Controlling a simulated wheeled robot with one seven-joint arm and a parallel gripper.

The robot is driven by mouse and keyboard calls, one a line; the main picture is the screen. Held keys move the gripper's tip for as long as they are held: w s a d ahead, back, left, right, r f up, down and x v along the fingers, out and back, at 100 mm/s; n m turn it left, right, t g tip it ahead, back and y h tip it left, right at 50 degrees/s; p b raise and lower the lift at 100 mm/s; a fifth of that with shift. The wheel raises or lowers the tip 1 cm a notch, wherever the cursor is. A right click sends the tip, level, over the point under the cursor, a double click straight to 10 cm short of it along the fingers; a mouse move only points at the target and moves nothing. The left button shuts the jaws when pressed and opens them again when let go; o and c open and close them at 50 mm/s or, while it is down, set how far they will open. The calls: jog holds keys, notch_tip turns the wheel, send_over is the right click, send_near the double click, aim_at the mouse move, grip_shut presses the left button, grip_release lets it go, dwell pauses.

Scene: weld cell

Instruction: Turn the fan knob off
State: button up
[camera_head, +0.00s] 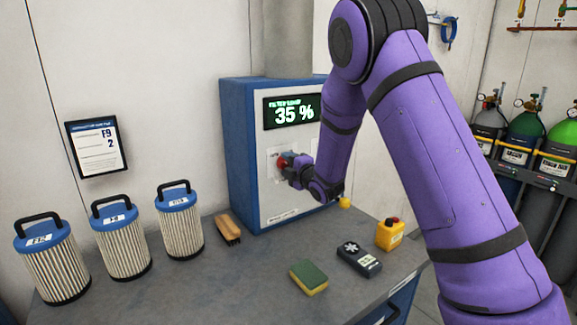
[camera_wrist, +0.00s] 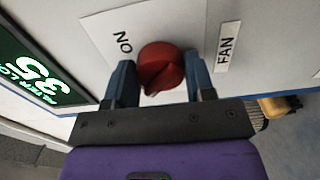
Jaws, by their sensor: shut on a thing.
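The red round fan knob (camera_wrist: 161,66) sits on a white plate (camera_wrist: 103,22) on the front of a blue and light-grey cabinet (camera_head: 243,160). A dark ridge shows at the knob's lower edge, pointing down and slightly left in the picture. My gripper (camera_wrist: 160,78) has one blue finger on each side of the knob and is shut on it. In the head view, my gripper (camera_head: 288,165) partly hides the knob (camera_head: 281,161).
The cabinet display (camera_head: 292,111) reads 35 %. Three pleated filters (camera_head: 121,240) stand on the bench (camera_head: 200,285) at left. A brush (camera_head: 228,229), a sponge (camera_head: 309,277), a dark handheld device (camera_head: 359,259) and a yellow button box (camera_head: 390,235) lie around the cabinet. Gas cylinders (camera_head: 522,145) stand at right.

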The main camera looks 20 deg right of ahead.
dwell(0.4)
jog(key=shift+f, duration=0.1)
jog(key=o, duration=0.9)
jog(key=shift+s, duration=0.1)
jog(key=v, duration=1)
jog(key=shift+s+d, duration=0.1)
jog(key=shift+s, duration=0.25)
